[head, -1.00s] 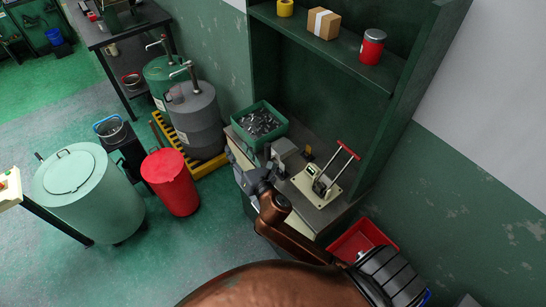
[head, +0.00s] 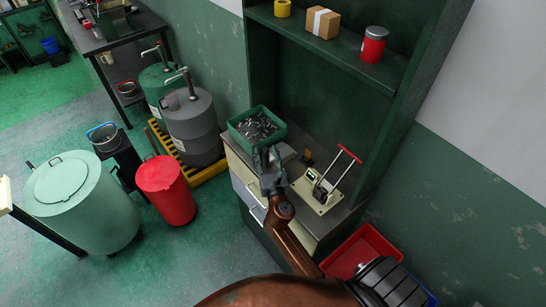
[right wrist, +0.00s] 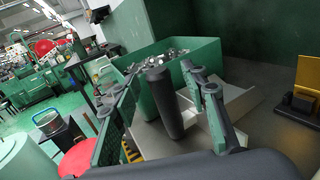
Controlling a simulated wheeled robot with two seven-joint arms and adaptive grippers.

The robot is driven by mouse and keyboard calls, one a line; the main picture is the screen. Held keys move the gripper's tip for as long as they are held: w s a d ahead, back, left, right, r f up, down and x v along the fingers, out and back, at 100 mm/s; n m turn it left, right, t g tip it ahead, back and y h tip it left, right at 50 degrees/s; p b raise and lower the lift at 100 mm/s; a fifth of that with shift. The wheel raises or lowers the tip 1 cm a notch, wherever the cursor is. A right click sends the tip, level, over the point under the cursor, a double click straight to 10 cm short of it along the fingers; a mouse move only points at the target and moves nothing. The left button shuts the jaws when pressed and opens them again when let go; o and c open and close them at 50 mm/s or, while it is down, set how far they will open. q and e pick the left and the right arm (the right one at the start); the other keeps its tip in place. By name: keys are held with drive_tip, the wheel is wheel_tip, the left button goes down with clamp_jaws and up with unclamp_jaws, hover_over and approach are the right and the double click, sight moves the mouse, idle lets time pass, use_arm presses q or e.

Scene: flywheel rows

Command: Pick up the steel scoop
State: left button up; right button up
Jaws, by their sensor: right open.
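The steel scoop (right wrist: 235,104) lies on the bench top beside the green bin, with its grey metal pan to the right in the right wrist view. Its dark round handle (right wrist: 163,102) points toward the camera. In the head view the scoop (head: 286,153) is small and partly covered by my gripper. My right gripper (head: 269,157) is open at the bench's front edge. In the right wrist view its fingers (right wrist: 160,82) stand on either side of the handle, with gaps visible. My left gripper is not in view.
A green bin (head: 241,133) of metal parts stands just behind the scoop. A beige lever device (head: 318,196) stands to the right on the bench (head: 331,221). A shelf (head: 330,51) overhangs the back. A red bin (head: 362,249) is on the floor at right.

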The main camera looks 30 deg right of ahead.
drive_tip(key=shift+w+d, duration=0.2)
drive_tip(key=shift+w, duration=0.2)
drive_tip(key=shift+c, duration=0.2)
clamp_jaws()
drive_tip(key=shift+r, duration=0.1)
idle(0.4)
